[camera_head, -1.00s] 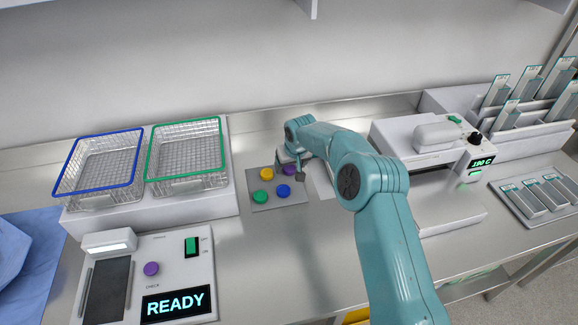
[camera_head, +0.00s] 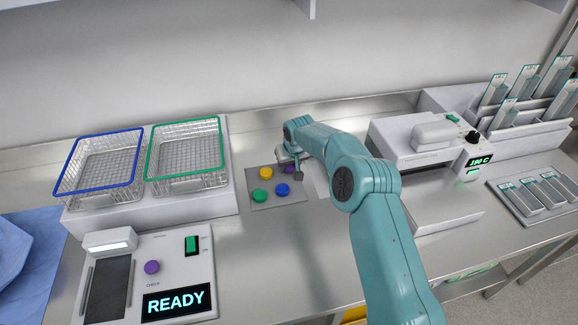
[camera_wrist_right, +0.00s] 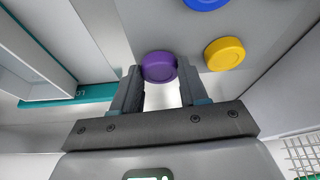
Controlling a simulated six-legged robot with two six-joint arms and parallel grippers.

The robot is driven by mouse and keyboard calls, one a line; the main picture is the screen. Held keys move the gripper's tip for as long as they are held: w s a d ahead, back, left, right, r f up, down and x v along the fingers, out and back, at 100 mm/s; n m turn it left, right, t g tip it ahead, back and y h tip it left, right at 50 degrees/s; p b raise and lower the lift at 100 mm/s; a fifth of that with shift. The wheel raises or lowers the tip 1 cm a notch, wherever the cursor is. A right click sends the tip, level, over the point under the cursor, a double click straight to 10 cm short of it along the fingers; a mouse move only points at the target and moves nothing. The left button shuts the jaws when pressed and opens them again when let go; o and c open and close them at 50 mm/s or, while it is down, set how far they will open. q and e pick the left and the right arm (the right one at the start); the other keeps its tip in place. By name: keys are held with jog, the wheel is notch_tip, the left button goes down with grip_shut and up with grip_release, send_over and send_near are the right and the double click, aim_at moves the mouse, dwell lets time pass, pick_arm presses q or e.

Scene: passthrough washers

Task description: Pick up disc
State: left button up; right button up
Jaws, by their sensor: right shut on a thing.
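Four discs sit at a grey square mat (camera_head: 293,203): yellow (camera_head: 265,173), green (camera_head: 260,195), blue (camera_head: 282,189) and purple (camera_head: 290,169). My right gripper (camera_head: 293,166) is at the mat's back right corner, shut on the purple disc. In the right wrist view the purple disc (camera_wrist_right: 159,66) is between the two fingers of my right gripper (camera_wrist_right: 160,76). The yellow disc (camera_wrist_right: 224,53) and the blue disc (camera_wrist_right: 206,3) are beside it. In the head view the gripper partly hides the purple disc. My left gripper is not in view.
Blue-rimmed (camera_head: 100,165) and green-rimmed (camera_head: 187,150) wire baskets stand on a step at left. A device reading READY (camera_head: 176,302) is in front, with a purple round piece (camera_head: 152,267) on it. A heater (camera_head: 430,140) and slide tray (camera_head: 535,195) are at right.

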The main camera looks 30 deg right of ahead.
notch_tip(320, 180, up, 11)
jog(key=b, duration=0.1)
notch_tip(320, 180, up, 7)
jog(key=p, duration=0.3)
send_over(289, 167)
jog(key=shift+r, duration=0.75)
jog(key=s+d+m+h+b, duration=0.2)
jog(key=s+d+m+b, duration=0.2)
jog(key=s+d+b, duration=0.75)
jog(key=shift+g, duration=0.3)
jog(key=s+f, duration=0.1)
jog(key=f, duration=0.4)
jog(key=s+f+p, duration=0.1)
jog(key=f, duration=0.4)
jog(key=s+f+p, duration=0.1)
jog(key=f, duration=0.4)
jog(key=shift+s+d, duration=0.15)
jog(key=shift+s, duration=0.25)
jog(key=shift+m, duration=0.3)
notch_tip(289, 167, down, 5)
jog(key=shift+w+f, duration=0.1)
